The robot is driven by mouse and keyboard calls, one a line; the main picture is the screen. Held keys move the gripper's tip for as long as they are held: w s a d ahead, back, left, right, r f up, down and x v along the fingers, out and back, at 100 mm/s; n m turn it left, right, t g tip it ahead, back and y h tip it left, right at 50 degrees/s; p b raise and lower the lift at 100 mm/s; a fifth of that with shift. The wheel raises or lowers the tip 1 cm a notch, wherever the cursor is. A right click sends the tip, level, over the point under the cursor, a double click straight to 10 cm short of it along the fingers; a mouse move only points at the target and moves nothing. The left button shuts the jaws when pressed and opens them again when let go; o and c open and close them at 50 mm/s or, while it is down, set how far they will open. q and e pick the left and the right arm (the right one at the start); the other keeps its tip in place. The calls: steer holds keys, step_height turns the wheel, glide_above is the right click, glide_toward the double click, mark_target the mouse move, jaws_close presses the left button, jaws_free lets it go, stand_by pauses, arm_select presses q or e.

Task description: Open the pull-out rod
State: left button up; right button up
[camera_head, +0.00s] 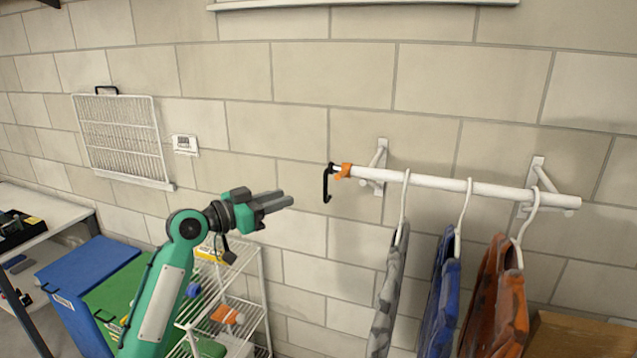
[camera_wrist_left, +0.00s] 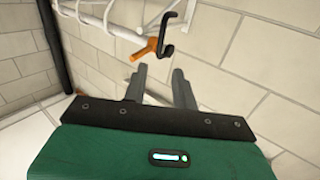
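The white pull-out rod (camera_head: 455,184) runs along the wall on brackets. Its left end has an orange collar (camera_head: 344,171) and a black hooked handle (camera_head: 327,183) hanging down. In the left wrist view the black handle (camera_wrist_left: 169,36) and the orange collar (camera_wrist_left: 142,50) show just beyond my fingertips. My left gripper (camera_head: 286,199) is left of the handle in the head view, with its fingers pointing towards it and a clear gap between. In the left wrist view the two fingers of my left gripper (camera_wrist_left: 161,79) stand apart with nothing between them. My right gripper is not in view.
Grey (camera_head: 390,290), blue (camera_head: 440,300) and orange (camera_head: 497,300) garments hang from the rod on white hangers. A white wire rack (camera_head: 262,300) stands below my left arm. Blue (camera_head: 88,262) and green bins are at the lower left. The wall around the handle is bare.

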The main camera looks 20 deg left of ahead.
mark_target(325, 185)
arm_select(q)
steer(key=p+x, duration=0.5)
steer(key=x, duration=0.8)
steer(key=shift+w+d+f, duration=0.1)
steer(key=shift+w, duration=0.05)
jaws_close()
